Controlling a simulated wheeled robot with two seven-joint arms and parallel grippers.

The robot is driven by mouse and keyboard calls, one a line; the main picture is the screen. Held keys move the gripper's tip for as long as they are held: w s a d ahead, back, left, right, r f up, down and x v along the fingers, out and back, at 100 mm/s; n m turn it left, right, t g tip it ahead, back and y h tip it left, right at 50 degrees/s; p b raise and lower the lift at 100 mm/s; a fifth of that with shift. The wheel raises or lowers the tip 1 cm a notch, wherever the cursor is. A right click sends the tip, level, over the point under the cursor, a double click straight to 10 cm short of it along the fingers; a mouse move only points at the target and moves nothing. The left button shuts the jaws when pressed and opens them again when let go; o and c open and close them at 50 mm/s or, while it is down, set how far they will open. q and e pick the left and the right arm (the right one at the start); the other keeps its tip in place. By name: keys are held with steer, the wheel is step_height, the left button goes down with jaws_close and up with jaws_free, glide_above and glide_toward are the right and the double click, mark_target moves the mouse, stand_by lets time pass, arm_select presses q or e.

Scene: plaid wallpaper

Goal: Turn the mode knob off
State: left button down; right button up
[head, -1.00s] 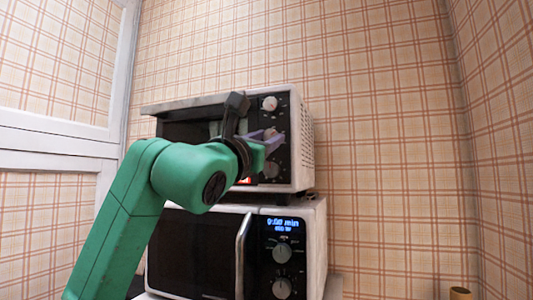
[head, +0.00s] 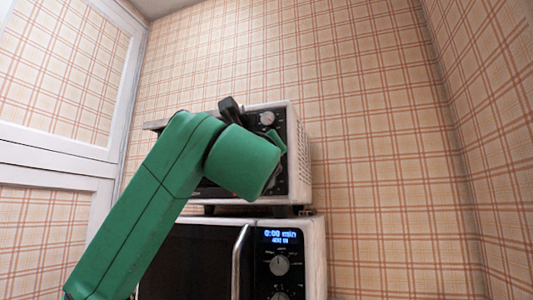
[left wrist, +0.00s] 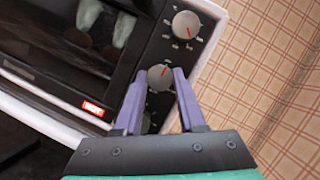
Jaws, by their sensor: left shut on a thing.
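The white toaster oven (head: 300,165) stands on a microwave, with a column of knobs on its black panel. Its top knob (head: 267,118) is visible in the head view and also in the left wrist view (left wrist: 185,24). The middle knob (left wrist: 160,77) is a grey dial with a red pointer mark. My left gripper (left wrist: 159,72) has its purple fingers on either side of the middle knob and is shut on it. A lower knob (left wrist: 147,122) is partly hidden between the fingers. The frames do not show which knob is the mode knob. My right gripper is not in view.
The microwave (head: 313,255) below has a lit blue display, its own dials and a protruding door handle (head: 239,260). A red lit indicator (left wrist: 93,108) shows on the toaster oven. A plaid wall stands behind, with free room to the right. White-framed panels stand left.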

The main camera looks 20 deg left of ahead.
arm_select(q)
steer(key=shift+f+n, duration=0.1)
steer(key=shift+n, duration=0.3)
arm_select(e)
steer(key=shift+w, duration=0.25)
arm_select(q)
steer(key=c, duration=0.5)
jaws_free()
steer(key=b+v, duration=0.4)
steer(key=v, duration=1)
steer(key=shift+s+d+b, duration=0.15)
steer(key=shift+s+b, duration=0.1)
steer(key=shift+b, duration=0.1)
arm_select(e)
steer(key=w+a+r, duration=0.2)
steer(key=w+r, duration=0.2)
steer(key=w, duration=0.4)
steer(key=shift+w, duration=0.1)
